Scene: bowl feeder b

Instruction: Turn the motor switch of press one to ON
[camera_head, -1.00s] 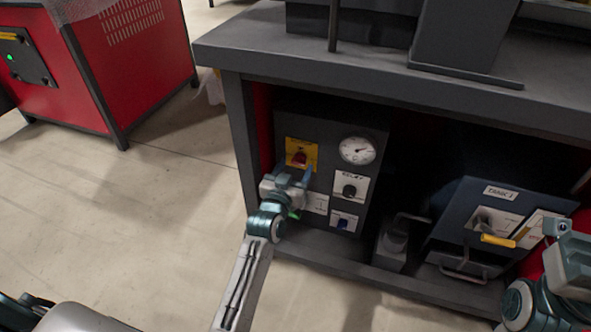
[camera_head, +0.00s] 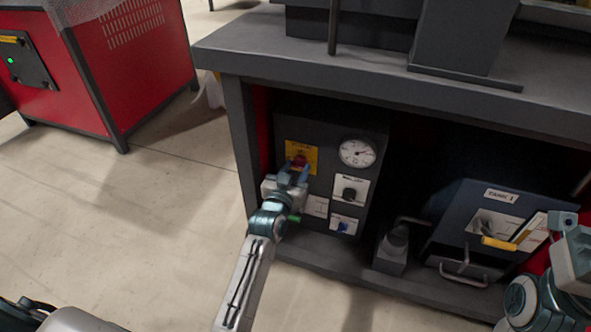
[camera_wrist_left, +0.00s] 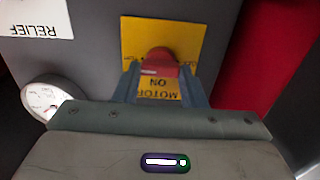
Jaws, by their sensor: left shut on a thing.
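The motor switch is a red knob (camera_wrist_left: 160,62) on a yellow plate (camera_wrist_left: 187,40), which carries the words MOTOR and ON. In the head view the yellow plate (camera_head: 301,152) is at the upper left of the dark control panel under the bench. My left gripper (camera_head: 294,174) is at the red knob, which it partly covers. In the left wrist view my left gripper (camera_wrist_left: 162,72) has its blue fingers on either side of the knob, shut on it. My right arm shows at the right edge; its fingers are not clear.
The panel also holds a pressure gauge (camera_head: 357,153), a black relief knob (camera_head: 349,194) and a lower blue switch (camera_head: 342,227). A dark tank (camera_head: 466,225) with a yellow handle stands to the right. The bench top (camera_head: 300,62) overhangs the panel. Open floor lies left.

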